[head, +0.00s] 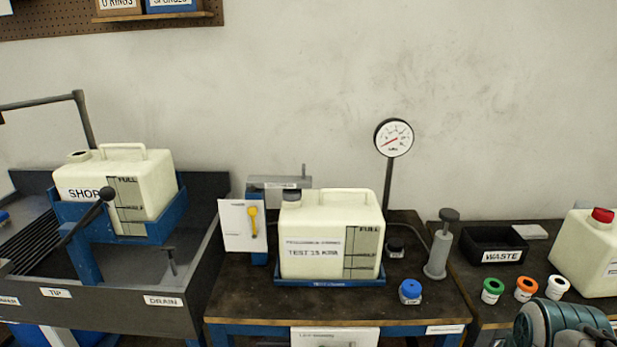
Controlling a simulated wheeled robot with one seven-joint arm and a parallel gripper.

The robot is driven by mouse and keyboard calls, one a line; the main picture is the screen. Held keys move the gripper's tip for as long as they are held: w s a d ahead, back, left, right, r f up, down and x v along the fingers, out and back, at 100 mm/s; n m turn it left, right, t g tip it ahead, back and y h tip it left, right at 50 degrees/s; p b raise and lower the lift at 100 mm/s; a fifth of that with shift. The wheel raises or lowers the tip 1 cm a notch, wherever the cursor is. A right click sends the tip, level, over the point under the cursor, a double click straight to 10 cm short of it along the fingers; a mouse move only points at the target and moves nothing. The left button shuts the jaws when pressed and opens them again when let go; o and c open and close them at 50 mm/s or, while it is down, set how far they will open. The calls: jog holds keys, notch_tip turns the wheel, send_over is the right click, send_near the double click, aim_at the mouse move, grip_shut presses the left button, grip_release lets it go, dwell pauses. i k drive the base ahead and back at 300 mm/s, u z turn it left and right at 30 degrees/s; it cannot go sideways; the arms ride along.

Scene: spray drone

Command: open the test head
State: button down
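I cannot tell for sure which part is the test head. A grey block (275,184) with a small label and an upright pin stands behind the tank on the middle bench, beside a blue post (259,236) with a yellow lever (253,222). The cream tank (312,255), marked TEST 15 KPA, sits upright in a blue tray (330,282); a dark cap (292,195) is at its top left, just under the block. Whether block and cap touch is unclear. A pressure gauge (393,138) stands behind on a pole. My gripper's fingers are not seen.
A grey hand pump (439,250), a blue cap (410,291) and a black fitting (395,248) stand right of the tank. Farther right are a WASTE bin (493,246) and several coloured caps. A SHOP tank (120,180) sits over the left sink. A teal part of my arm shows bottom right.

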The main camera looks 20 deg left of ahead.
aim_at(288, 183)
jog(key=z, duration=0.3)
jog(key=k, duration=0.35)
jog(key=u, duration=1.1)
jog(key=i, duration=1.3)
jog(key=z, duration=0.7)
